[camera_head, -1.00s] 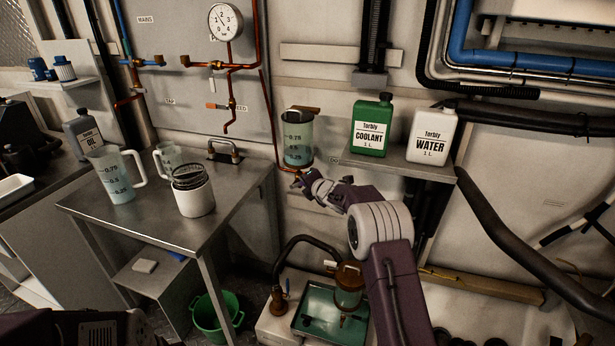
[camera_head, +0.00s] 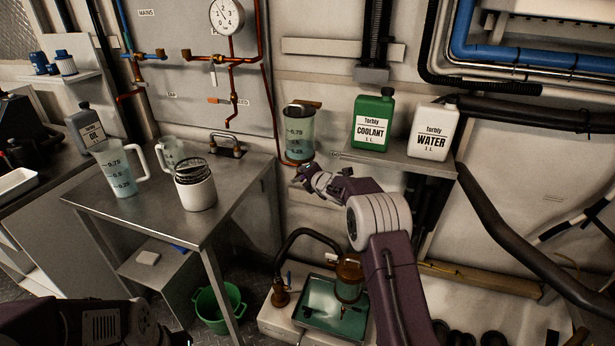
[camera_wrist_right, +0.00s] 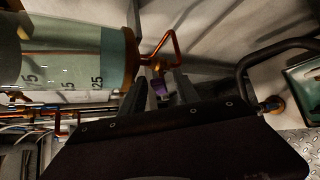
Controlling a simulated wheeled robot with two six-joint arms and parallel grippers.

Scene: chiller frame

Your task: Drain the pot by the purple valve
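The pot (camera_head: 300,140) is a clear graduated cylinder with pale bluish liquid, fixed upright to the wall; its lower part also shows in the right wrist view (camera_wrist_right: 85,60). A copper pipe (camera_wrist_right: 170,42) bends out from under it. The purple valve (camera_wrist_right: 158,87) is small and sits below the pot at this pipe. My right gripper (camera_head: 302,172) is just under the pot. In the right wrist view its fingers (camera_wrist_right: 162,94) stand apart on either side of the purple valve; firm contact is not visible. My left gripper is out of view; part of my left arm shows at lower left.
A steel table (camera_head: 150,215) holds graduated jugs (camera_head: 120,170) and a white canister (camera_head: 195,190). Right of the pot, a shelf (camera_head: 400,160) carries a green coolant bottle (camera_head: 373,120) and a white water bottle (camera_head: 433,130). A green tray (camera_head: 325,310) and green bucket (camera_head: 217,308) are below.

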